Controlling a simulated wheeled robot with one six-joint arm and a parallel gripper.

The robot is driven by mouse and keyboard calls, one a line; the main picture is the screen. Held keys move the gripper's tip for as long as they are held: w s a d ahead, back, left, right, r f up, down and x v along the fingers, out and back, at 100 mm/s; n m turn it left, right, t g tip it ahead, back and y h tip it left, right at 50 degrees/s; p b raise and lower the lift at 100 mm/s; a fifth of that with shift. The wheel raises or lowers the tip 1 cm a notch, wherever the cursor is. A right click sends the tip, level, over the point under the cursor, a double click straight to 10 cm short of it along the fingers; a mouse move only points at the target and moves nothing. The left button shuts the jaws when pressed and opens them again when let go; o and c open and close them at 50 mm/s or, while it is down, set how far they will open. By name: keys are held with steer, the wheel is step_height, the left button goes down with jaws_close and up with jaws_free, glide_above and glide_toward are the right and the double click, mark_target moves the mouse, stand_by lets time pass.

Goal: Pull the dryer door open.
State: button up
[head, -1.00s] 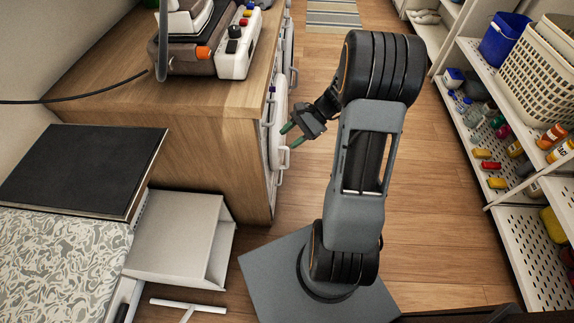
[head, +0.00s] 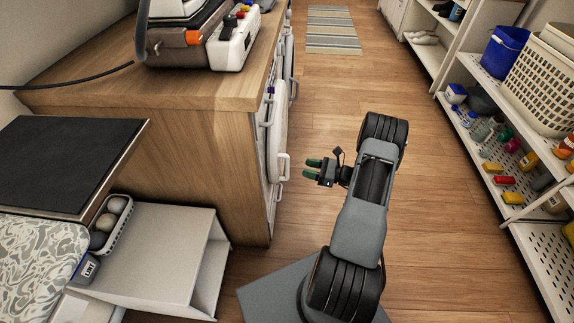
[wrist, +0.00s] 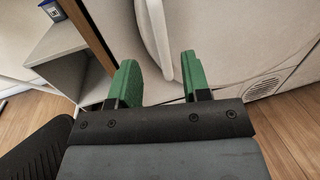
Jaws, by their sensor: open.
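A white appliance front with a round door (head: 278,125) is built into the end of the wooden counter; it shows edge-on in the head view. A pale handle (head: 284,168) juts from the door, and the door looks shut. My gripper (head: 306,169) is open and empty, pointing left at the handle with a small gap between. In the wrist view, my gripper (wrist: 158,62) has its green fingers spread, with the white curved handle (wrist: 155,38) seen between and beyond them. The fingers do not appear to touch the handle. The door's hinge side cannot be told.
The wooden counter (head: 185,95) carries a machine with an orange knob. A white open box (head: 165,255) stands at the counter's near side. Shelving (head: 480,125) with baskets and bottles lines the right. The wooden floor (head: 335,90) between is clear up to a striped rug.

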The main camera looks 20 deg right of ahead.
mark_target(287, 163)
steer(key=b+x, duration=0.1)
steer(key=x, duration=0.7)
steer(key=shift+w+a, duration=0.25)
steer(key=shift+a, duration=0.1)
steer(key=shift+c, duration=0.2)
jaws_close()
